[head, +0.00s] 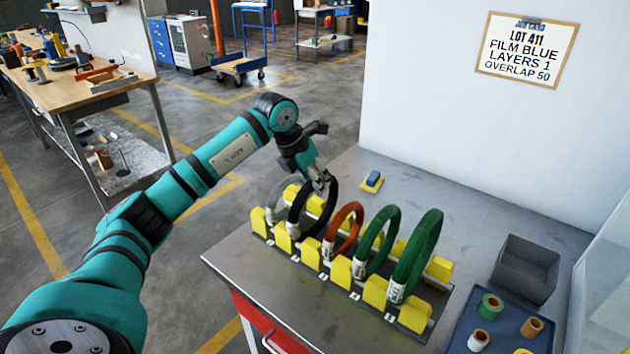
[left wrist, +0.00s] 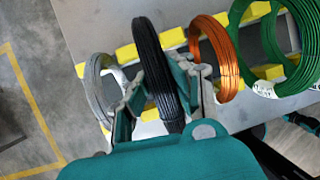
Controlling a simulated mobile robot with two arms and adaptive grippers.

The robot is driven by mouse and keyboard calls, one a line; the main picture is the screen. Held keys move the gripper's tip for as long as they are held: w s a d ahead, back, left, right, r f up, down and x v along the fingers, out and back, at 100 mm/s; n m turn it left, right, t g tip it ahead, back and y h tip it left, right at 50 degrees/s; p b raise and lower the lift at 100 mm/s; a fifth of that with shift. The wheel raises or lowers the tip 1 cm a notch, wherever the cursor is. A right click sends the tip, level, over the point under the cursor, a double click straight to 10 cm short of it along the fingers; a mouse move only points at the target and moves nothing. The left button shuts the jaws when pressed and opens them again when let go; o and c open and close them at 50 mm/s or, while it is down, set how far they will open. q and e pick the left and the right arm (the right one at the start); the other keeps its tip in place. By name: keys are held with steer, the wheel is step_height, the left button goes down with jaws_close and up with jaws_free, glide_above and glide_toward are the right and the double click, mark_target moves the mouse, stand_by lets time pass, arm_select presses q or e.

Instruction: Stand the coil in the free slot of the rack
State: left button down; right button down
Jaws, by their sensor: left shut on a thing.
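The rack (head: 341,273) is a grey base with two rows of yellow blocks on the table. My left gripper (head: 320,184) is shut on the upper part of a black coil (head: 333,205). In the left wrist view, its fingers (left wrist: 164,95) lie on both sides of the black coil (left wrist: 150,50). The coil stands upright between the grey coil (left wrist: 95,88) and the orange coil (head: 334,229), its lower part down between yellow blocks. Whether it bears on the rack base is hidden.
Two green coils stand further right in the rack, one smaller (head: 367,240) and one larger (head: 436,240). A grey bin (head: 526,268) and a blue tray (head: 470,322) with small spools are at the right. A small blue-and-yellow item (head: 372,181) lies behind the rack.

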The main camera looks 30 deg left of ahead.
arm_select(q)
steer(key=shift+f, duration=0.35)
stand_by(0.3)
steer(key=c, duration=1.2)
jaws_free()
steer(key=shift+o, duration=0.6)
steer(key=shift+f, duration=0.2)
steer(key=v, duration=1.2)
steer(key=shift+r, duration=0.15)
steer(key=shift+s+a, duration=0.1)
